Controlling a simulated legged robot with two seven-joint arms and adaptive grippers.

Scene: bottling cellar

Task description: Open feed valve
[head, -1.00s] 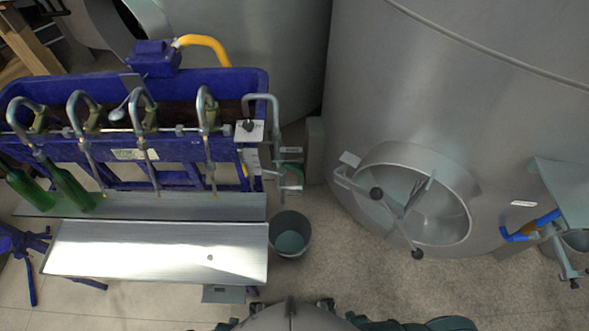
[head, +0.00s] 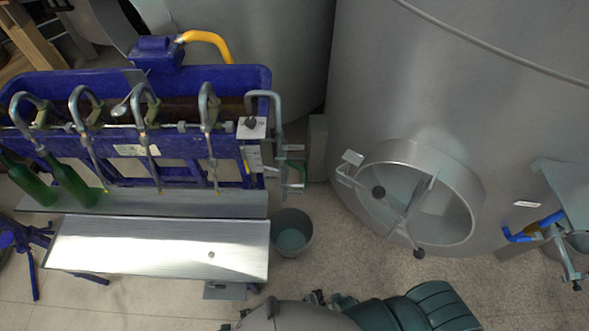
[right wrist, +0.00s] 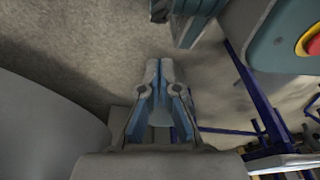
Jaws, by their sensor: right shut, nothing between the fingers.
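The bottle filler (head: 190,80) with its blue frame stands at the left in the head view. A blue-handled valve (head: 535,228) sits low on the big tank at the right. I cannot tell which of these is the feed valve. My right gripper (right wrist: 165,70) is shut and empty in the right wrist view, pointing over bare floor and apart from both fittings. My left gripper does not show.
A grey bucket (head: 292,233) stands on the floor right of the filler's metal tray (head: 160,247). The steel tank (head: 450,110) has an open round hatch (head: 463,212) with a handled clamp. Two green bottles (head: 70,182) are at the filler's left. Floor between bucket and tank is clear.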

